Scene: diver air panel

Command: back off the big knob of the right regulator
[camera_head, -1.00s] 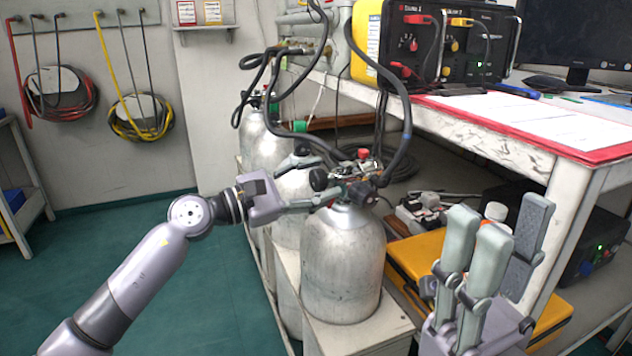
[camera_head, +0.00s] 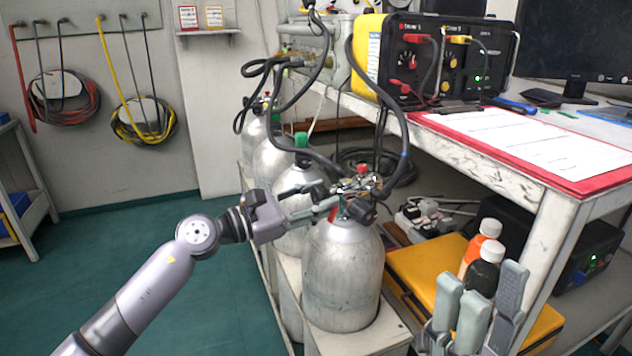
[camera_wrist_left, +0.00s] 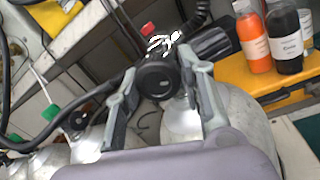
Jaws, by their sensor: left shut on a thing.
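The nearest silver cylinder (camera_head: 342,275) carries a regulator (camera_head: 356,184) with a red cap and black knobs. In the left wrist view, a large round black knob (camera_wrist_left: 157,80) sits between the two fingers of my left gripper (camera_wrist_left: 160,82), which is shut on it. A second, ribbed black knob (camera_wrist_left: 212,42) points away to the right, outside the fingers. My right gripper (camera_head: 478,312) is low at the right, fingers up, apart and empty.
A workbench (camera_head: 480,150) with an air panel box (camera_head: 440,60) stands behind and right. Black hoses (camera_head: 405,130) arch over the regulator. An orange bottle (camera_head: 482,243) and a black bottle (camera_head: 486,270) stand near a yellow case (camera_head: 425,262). More cylinders stand behind; floor at left is clear.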

